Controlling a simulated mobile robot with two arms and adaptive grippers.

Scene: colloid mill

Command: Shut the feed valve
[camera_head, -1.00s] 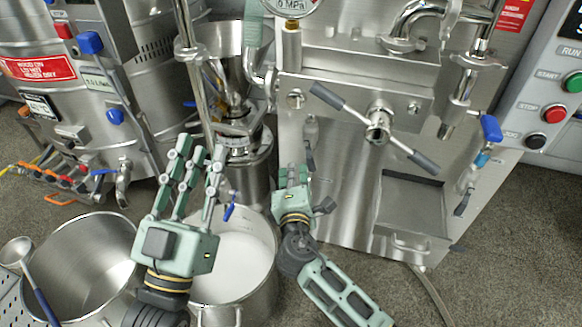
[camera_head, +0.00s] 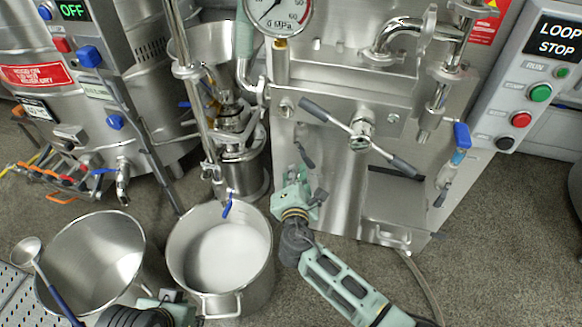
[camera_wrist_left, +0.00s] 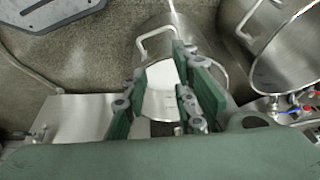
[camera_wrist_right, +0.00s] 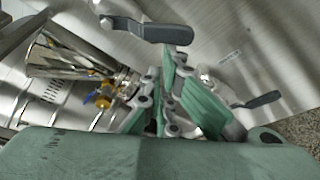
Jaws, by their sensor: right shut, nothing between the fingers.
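No label shows which valve is the feed valve. Near my right gripper, a dark lever (camera_head: 304,152) sits on the steel machine front; the right wrist view shows a dark grey lever (camera_wrist_right: 150,30) above the fingers and another (camera_wrist_right: 258,98) to their right. A blue-handled valve (camera_head: 461,136) is on the pipe at the right, and a blue lever (camera_head: 228,206) hangs at the white-filled pot. My right gripper (camera_head: 301,176) is shut and empty, apart from the levers as far as I can tell. My left gripper (camera_wrist_left: 160,92) is open and empty, low at the left.
The pot of white liquid (camera_head: 262,268) and an empty pot (camera_head: 130,225) with a ladle (camera_head: 28,255) stand on the floor. A long grey-handled bar (camera_head: 360,135) juts from the machine. A control panel (camera_head: 530,100) reads LOOP STOP. Floor at the right is clear.

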